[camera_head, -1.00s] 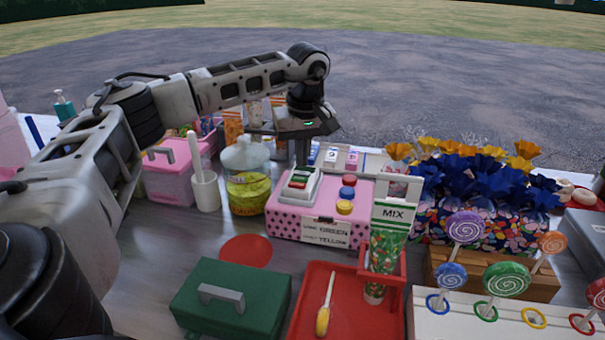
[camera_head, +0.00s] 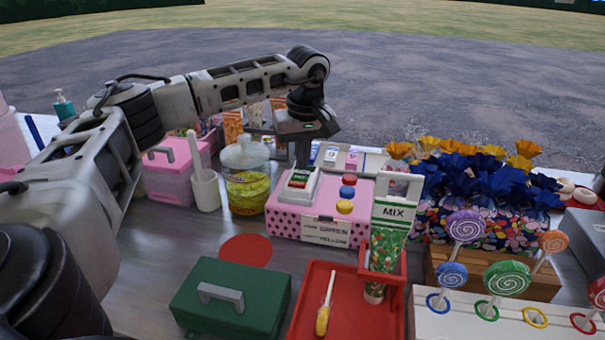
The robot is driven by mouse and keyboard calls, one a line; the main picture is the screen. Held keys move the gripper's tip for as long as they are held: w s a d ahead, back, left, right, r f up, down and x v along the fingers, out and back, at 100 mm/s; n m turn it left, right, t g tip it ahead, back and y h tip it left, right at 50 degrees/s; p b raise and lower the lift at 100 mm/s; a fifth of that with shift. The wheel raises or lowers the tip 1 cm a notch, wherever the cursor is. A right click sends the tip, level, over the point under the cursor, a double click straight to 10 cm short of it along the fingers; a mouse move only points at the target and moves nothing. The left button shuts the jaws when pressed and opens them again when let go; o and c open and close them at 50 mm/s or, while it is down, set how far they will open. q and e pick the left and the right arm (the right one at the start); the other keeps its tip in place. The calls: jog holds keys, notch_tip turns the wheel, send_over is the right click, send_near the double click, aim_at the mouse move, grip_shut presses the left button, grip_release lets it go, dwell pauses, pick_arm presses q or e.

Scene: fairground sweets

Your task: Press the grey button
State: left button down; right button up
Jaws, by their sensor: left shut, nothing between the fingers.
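A pink polka-dot box (camera_head: 285,224) stands mid-table with a red button (camera_head: 348,180), a blue button (camera_head: 347,192) and a yellow button (camera_head: 344,207) on top. My left gripper (camera_head: 302,163) is shut and empty, pointing down just behind and above the white-framed unit. Whether its tips touch anything is hidden. My right gripper is not in view.
A jar of yellow sweets (camera_head: 247,190) and a white cup (camera_head: 205,190) stand left of the box. White cards (camera_head: 349,158) stand behind it.

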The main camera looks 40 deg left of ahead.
aim_at(302, 172)
pick_arm(q)
jog(key=shift+f, duration=0.5)
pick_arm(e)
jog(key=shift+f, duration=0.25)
pick_arm(q)
notch_tip(302, 172, up, 4)
jog(key=p, duration=0.3)
jog(key=shift+r+p, duration=0.4)
jog(key=shift+p, duration=0.2)
notch_tip(302, 172, up, 3)
jog(key=p, duration=0.3)
jog(key=shift+r, duration=0.1)
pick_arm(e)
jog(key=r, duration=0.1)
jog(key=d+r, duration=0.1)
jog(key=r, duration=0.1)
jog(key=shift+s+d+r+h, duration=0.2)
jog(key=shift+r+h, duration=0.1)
pick_arm(q)
jog(key=shift+s, duration=0.1)
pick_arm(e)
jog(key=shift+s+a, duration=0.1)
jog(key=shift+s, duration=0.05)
